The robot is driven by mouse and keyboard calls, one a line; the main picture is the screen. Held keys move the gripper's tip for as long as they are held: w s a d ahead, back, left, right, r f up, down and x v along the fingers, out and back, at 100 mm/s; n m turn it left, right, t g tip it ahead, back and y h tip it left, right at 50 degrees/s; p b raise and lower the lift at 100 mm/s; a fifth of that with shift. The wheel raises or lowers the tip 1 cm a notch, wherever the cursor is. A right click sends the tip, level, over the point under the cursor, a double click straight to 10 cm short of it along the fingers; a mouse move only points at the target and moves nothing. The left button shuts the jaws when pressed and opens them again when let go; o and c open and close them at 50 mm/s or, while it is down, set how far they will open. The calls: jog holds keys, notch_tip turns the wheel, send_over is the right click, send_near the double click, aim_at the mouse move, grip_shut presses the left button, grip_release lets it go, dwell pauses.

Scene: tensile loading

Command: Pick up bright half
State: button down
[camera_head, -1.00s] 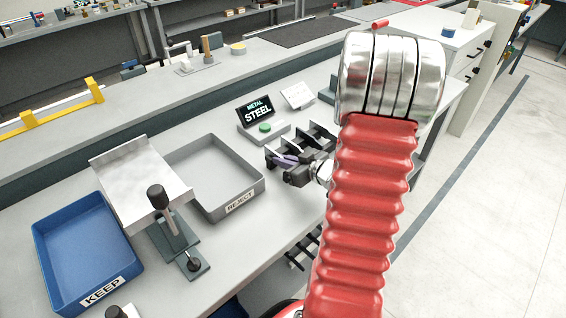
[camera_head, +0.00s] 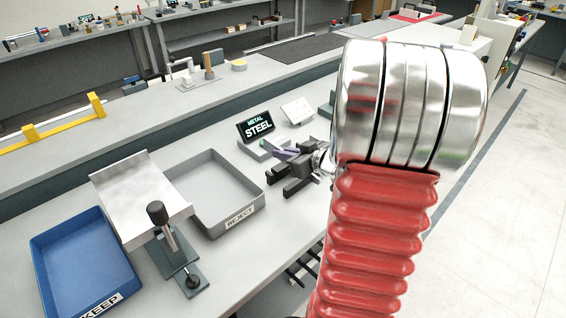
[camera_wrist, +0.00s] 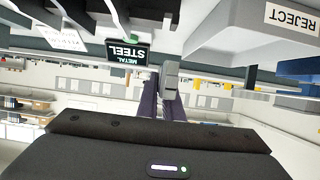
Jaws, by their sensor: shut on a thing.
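My gripper (camera_head: 284,166) is in the head view, above the bench in front of the STEEL display and right of the REJECT tray. In the wrist view its purple-lined fingers (camera_wrist: 162,103) are close together, shut on a small grey piece, which I take to be the bright half (camera_wrist: 170,78). The piece sticks out past the fingertips. In the head view I cannot make the piece out apart from the dark fingers.
The grey REJECT tray (camera_head: 256,190) looks empty. Left of it are a sloped metal plate (camera_head: 130,185), a black-knobbed clamp (camera_head: 176,250) and the blue KEEP tray (camera_head: 40,240). The STEEL display (camera_head: 256,127) stands behind my gripper.

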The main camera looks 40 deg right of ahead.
jog(key=shift+r, duration=0.45)
dwell(0.3)
jog(key=w+a, duration=0.5)
jog(key=a, duration=0.7)
jog(key=w+a+r, duration=0.1)
jog(key=w+a, duration=0.5)
jog(key=a, duration=0.6)
jog(key=shift+w+a+r, duration=0.25)
jog(key=shift+a+r, duration=0.05)
jog(key=shift+s, duration=0.15)
